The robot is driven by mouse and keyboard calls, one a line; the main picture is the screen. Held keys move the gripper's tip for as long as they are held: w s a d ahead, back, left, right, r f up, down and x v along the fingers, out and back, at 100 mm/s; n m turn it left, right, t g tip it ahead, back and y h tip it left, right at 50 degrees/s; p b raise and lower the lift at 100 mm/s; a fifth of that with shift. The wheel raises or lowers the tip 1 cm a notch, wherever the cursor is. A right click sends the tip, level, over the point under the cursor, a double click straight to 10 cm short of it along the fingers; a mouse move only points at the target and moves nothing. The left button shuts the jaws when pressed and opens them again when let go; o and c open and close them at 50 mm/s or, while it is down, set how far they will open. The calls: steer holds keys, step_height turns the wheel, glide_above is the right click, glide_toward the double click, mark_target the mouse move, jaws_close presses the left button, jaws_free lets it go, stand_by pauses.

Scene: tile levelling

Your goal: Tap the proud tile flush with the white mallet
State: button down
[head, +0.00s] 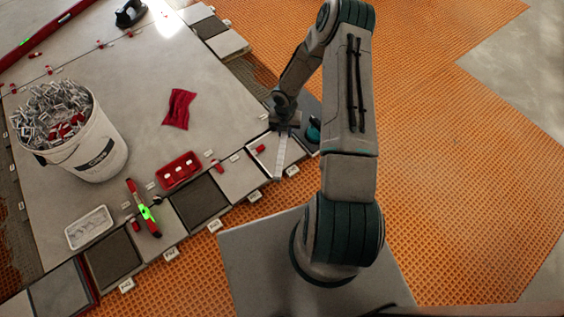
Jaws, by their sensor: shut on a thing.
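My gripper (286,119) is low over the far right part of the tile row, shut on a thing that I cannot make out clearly. A narrow pale bar (281,157) lies just in front of it, over a light tile (263,160); I cannot tell whether it is part of the white mallet. No mallet head shows clearly. The row alternates light tiles and dark squares, such as the dark square (200,201) and the light tile (238,177). Which tile stands proud cannot be told from this view.
A white bucket (97,158) of metal clips stands on the slab at left. A red tray (179,170), red cloth (180,108), red-and-green tool (142,208) and white tray (89,228) lie nearby. A teal-topped object (314,129) is right of my gripper. Orange matting (450,200) is clear.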

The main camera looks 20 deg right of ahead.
steer(key=s+a+f+n+b, duration=0.1)
steer(key=f+n, duration=0.3)
steer(key=f, duration=0.4)
steer(key=s+a+f+n+b, duration=0.1)
steer(key=s+f+n+b, duration=0.2)
steer(key=f, duration=0.5)
steer(key=shift+s+a+n+b, duration=0.3)
steer(key=shift+n+b, duration=0.3)
steer(key=shift+n, duration=0.4)
step_height(320, 180, down, 6)
steer(key=b, duration=0.5)
steer(key=shift+f, duration=0.1)
steer(key=shift+r+p, duration=0.55)
steer(key=shift+r, duration=0.05)
step_height(320, 180, up, 5)
steer(key=p, duration=0.4)
steer(key=shift+f, duration=0.1)
